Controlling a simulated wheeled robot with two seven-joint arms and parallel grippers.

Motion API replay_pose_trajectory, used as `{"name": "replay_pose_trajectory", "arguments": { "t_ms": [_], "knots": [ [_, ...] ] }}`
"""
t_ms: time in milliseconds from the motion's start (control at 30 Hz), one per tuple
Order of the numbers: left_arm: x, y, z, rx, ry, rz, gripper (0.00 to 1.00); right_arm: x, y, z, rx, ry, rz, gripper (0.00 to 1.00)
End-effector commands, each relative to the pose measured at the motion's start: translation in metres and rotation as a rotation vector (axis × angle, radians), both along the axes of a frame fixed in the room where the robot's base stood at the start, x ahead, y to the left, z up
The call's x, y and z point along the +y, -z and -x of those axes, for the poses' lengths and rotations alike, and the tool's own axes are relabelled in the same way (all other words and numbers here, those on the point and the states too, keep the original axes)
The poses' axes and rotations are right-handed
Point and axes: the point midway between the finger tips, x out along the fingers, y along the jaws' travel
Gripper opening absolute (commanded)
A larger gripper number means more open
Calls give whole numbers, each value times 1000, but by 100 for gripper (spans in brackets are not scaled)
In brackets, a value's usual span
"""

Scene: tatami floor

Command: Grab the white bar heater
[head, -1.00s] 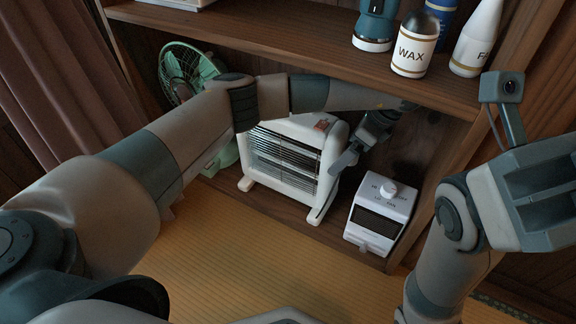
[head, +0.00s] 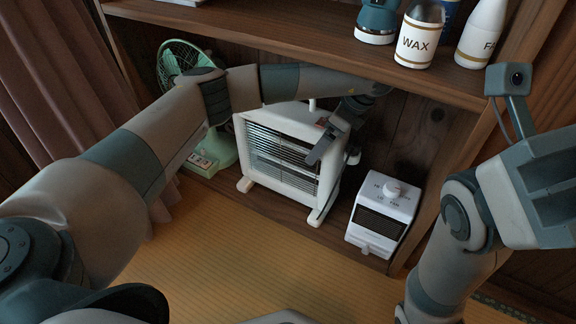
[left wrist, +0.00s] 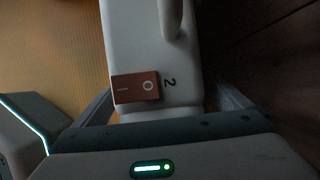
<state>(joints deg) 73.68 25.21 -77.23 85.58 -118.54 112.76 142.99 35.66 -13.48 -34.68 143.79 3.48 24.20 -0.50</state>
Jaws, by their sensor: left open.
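The white bar heater (head: 291,152) stands upright on the low wooden shelf, its barred grille facing the floor side. My left gripper (head: 335,145) is at its top right end, with one finger in front of the grille and the other behind the casing. In the left wrist view, the heater's white top (left wrist: 150,45), with a brown switch and a "2", lies between the two spread fingers of the gripper (left wrist: 162,100). Contact cannot be made out. My right gripper (head: 545,190) is at the right edge, its fingers not clearly visible.
A small white fan heater (head: 382,213) with a knob stands right of the bar heater. A green fan (head: 190,65) stands behind left. The upper shelf (head: 300,35) is close above my left arm and holds a WAX bottle (head: 418,40) and others. The tatami (head: 240,265) in front is clear.

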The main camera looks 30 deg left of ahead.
Motion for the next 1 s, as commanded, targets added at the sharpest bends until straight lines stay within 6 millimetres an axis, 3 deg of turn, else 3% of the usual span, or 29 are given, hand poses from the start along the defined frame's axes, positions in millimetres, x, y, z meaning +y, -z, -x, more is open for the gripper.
{"name": "replay_pose_trajectory", "arguments": {
  "t_ms": [133, 867, 1000],
  "knots": [
    [24, 4, -1, -1, -2, 0, 96, 1, 9, 2, -9, 0, 8, 31],
    [25, 11, -1, 0, 0, 0, 96, 1, 10, 5, -19, -2, 13, 31],
    [25, 11, -1, 0, 0, 0, 65, 1, 10, 4, -18, -2, 12, 31]
  ]
}}
